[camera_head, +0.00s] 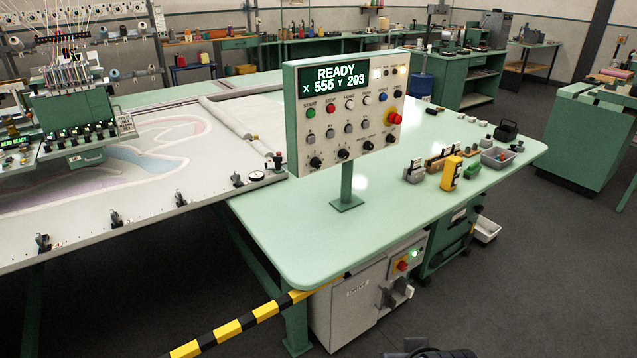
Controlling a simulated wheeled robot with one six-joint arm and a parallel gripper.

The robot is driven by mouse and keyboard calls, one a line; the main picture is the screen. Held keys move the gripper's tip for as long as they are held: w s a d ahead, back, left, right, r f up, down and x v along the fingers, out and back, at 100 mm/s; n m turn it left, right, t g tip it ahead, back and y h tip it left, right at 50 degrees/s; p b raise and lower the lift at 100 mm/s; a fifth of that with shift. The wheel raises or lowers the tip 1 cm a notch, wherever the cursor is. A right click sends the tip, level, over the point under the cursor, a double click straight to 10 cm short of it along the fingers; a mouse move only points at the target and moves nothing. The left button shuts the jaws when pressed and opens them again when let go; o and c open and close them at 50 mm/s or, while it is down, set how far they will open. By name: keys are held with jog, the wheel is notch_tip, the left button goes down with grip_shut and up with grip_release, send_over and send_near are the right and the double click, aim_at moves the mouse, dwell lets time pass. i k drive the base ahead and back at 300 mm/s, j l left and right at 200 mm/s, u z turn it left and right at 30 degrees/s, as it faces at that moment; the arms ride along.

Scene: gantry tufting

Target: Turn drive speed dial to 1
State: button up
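The control panel (345,115) stands on a green post on the pale green table, its face turned toward me. Its display (340,78) reads READY, X 555 Y 203. Several black dials line the panel's lower edge: a left one (315,163), middle ones (343,154) (367,149) and a right one (389,138). Their labels and pointer settings are too small to read, so I cannot tell which is the drive speed dial. My gripper's fingers are not in view. A dark shape at the bottom edge may be part of my arm.
A red emergency button (394,118) sits at the panel's right, above the dials. The pale green table (300,235) has small tools and a yellow device (451,173) at right. A yellow-black barrier bar (228,331) crosses low at left. A grey cabinet (350,300) stands below the table.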

aim_at(316, 162)
jog(key=k+l, duration=0.15)
jog(key=i, duration=1.1)
